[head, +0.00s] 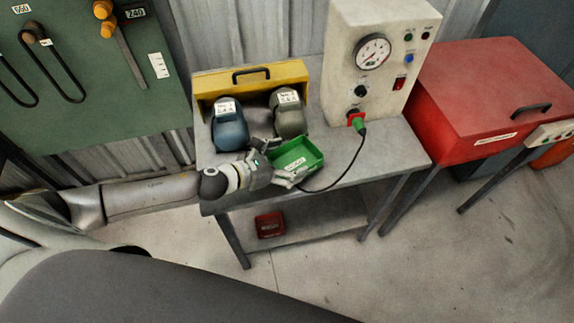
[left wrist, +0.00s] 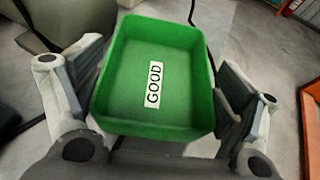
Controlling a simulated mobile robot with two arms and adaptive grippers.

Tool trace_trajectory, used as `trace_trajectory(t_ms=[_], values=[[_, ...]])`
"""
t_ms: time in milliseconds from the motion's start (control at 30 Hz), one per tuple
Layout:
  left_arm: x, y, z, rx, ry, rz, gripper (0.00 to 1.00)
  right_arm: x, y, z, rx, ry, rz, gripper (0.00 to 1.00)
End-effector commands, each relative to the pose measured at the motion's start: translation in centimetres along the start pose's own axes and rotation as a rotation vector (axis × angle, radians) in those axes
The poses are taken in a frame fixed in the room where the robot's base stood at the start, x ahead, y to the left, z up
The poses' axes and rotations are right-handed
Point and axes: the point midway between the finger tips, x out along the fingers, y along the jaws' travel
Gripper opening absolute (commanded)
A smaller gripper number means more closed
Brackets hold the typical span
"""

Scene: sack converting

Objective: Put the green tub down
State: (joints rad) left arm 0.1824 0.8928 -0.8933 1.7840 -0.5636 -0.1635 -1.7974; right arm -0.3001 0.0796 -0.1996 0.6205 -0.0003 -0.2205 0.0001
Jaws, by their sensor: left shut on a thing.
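The green tub (head: 304,151) is an open, shallow rectangular tub over the front part of the grey bench (head: 390,148) in the head view. In the left wrist view the tub (left wrist: 150,112) looks empty, with a white "GOOD" label inside. My left gripper (head: 277,163) is shut on the tub, with one finger on each side of it. I cannot tell whether the tub's underside touches the bench top. My right gripper is not in view.
A blue rounded part (head: 230,128) and an olive one (head: 289,117) stand behind the tub before a yellow case (head: 212,84). A gauge box (head: 345,38) stands behind right, its black cable (head: 356,155) running close to the tub. Bench top right of the tub is mostly clear.

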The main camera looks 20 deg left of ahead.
Motion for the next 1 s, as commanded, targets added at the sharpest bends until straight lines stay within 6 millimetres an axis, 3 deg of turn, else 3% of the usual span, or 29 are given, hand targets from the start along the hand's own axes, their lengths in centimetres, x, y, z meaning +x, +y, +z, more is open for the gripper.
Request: trace_trajectory(t_ms=[67,200,600,633,700,1000], values=[[0.4,-0.3,-1.5,-0.01,0.005,-0.002,0.62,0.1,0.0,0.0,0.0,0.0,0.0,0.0],[0.8,-0.2,-2.4,-0.006,0.003,-0.001,0.62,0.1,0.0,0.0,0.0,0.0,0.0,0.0],[1.1,-0.2,-2.9,-0.003,0.003,-0.001,0.62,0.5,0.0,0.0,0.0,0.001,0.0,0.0],[1.0,-0.2,-2.9,-0.003,0.003,-0.001,0.91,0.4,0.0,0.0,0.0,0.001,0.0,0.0],[1.0,-0.2,-2.8,-0.003,0.004,-0.001,1.0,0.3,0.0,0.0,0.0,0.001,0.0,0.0],[1.0,-0.2,-2.8,-0.003,0.004,-0.001,1.0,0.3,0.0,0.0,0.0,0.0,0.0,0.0]])
